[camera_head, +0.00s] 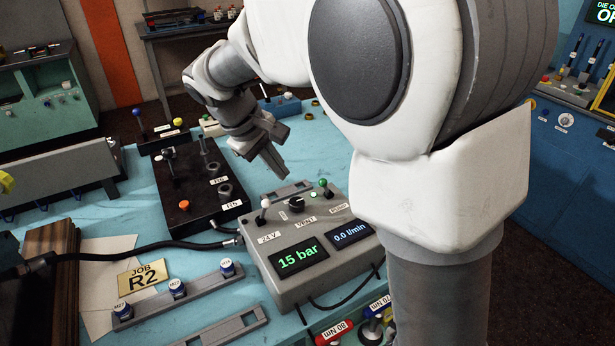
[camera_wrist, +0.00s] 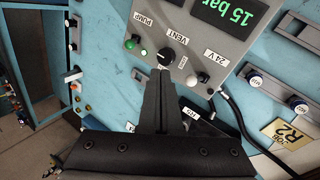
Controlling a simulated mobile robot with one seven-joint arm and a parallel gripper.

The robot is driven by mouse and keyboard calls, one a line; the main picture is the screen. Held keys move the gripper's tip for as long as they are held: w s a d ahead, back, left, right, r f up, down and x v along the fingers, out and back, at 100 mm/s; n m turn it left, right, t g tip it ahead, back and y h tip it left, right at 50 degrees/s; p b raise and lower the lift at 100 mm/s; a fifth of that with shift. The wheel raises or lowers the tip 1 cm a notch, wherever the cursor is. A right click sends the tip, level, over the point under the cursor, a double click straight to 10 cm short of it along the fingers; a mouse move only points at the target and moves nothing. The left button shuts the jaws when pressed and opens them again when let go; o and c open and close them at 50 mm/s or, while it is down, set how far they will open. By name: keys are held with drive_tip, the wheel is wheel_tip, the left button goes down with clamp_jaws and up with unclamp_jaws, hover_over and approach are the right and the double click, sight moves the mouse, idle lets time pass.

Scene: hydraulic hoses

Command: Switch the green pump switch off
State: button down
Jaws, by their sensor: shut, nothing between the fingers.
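The green pump switch (camera_head: 323,184) is a green-tipped lever at the back right of a grey control box (camera_head: 318,263), above the PUMP label. In the wrist view the green switch (camera_wrist: 131,42) is left of the black VENT knob, with a small green spot beside it. My gripper (camera_head: 282,171) is shut and empty, pointing down near the box's back edge, left of the green switch. In the wrist view my gripper's tips (camera_wrist: 161,74) appear just below the VENT knob (camera_wrist: 166,57) in the picture. I see no contact with the green switch.
The box also carries a white-tipped 24 V lever (camera_head: 265,204) and displays reading 15 bar and 0.0 l/min. A black panel with levers (camera_head: 190,189) lies to the left. A hose (camera_head: 150,249) runs to the box. Capped fittings on a rail (camera_head: 178,290) stand in front left.

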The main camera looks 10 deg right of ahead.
sight(299, 205)
drive_tip(key=shift+f, duration=0.1)
drive_tip(key=x, duration=1)
drive_tip(key=shift+d+f+b, duration=0.15)
drive_tip(key=shift+b, duration=0.25)
drive_tip(key=shift+w+d+r+p, duration=0.15)
drive_tip(key=shift+w+d+r, duration=0.15)
drive_tip(key=shift+d, duration=0.25)
drive_tip(key=shift+w+d+r+p, duration=0.2)
drive_tip(key=shift+w+d, duration=0.15)
drive_tip(key=shift+d, duration=0.2)
drive_tip(key=shift+w+d+r, duration=0.1)
drive_tip(key=shift+w+d, duration=0.25)
drive_tip(key=shift+d, duration=0.2)
drive_tip(key=shift+r, duration=0.1)
